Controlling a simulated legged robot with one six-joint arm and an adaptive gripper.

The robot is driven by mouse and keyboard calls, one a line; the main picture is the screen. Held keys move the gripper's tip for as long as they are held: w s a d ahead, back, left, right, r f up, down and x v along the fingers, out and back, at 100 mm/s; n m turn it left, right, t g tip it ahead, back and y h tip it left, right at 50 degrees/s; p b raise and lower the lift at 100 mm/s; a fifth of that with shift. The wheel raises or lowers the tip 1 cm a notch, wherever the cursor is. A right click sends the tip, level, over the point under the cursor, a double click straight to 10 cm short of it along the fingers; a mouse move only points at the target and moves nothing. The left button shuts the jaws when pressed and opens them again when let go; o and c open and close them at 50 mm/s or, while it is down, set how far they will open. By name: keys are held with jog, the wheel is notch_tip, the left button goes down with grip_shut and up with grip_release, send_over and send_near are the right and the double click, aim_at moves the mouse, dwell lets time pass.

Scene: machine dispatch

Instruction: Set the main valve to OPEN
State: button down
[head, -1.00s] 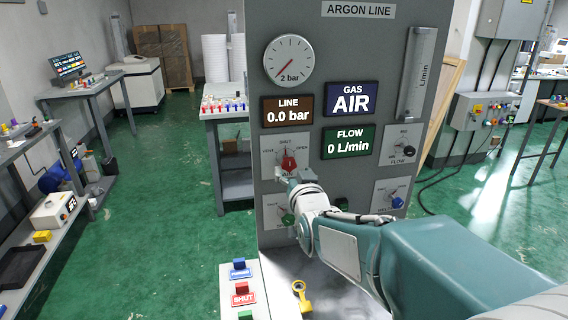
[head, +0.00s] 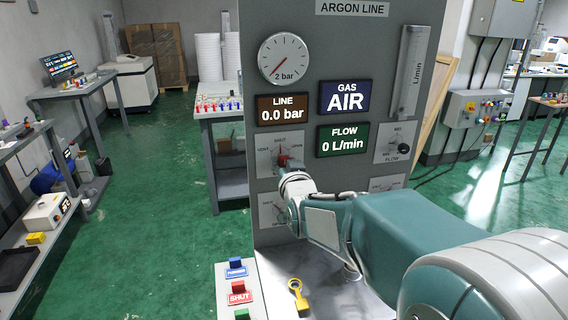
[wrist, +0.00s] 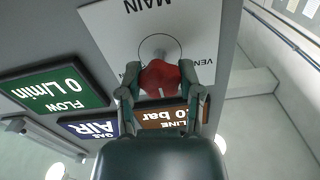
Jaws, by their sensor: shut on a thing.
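The main valve is a red knob (head: 284,160) on a white plate marked VENT, SHUT and OPEN, on the grey panel (head: 350,215). In the wrist view the same knob (wrist: 160,75) sits upside down below the word MAIN, with VENT beside it. My gripper (wrist: 160,82) has a finger on each side of the knob and is shut on it. In the head view my gripper (head: 285,170) reaches the plate from below and covers part of the knob. Which mark the knob points to is hard to tell.
Displays read LINE 0.0 bar (head: 283,109), GAS AIR (head: 345,97) and FLOW 0 L/min (head: 342,140). The round gauge (head: 284,59) is above them. A black flow knob (head: 405,147) is at right.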

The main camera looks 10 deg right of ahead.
jog(key=shift+m, duration=0.3)
jog(key=m, duration=1.1)
jog(key=shift+m, duration=0.3)
dwell(0.3)
jog(key=shift+c, duration=1.3)
grip_release()
jog(key=s, duration=1.1)
jog(key=shift+s, duration=0.4)
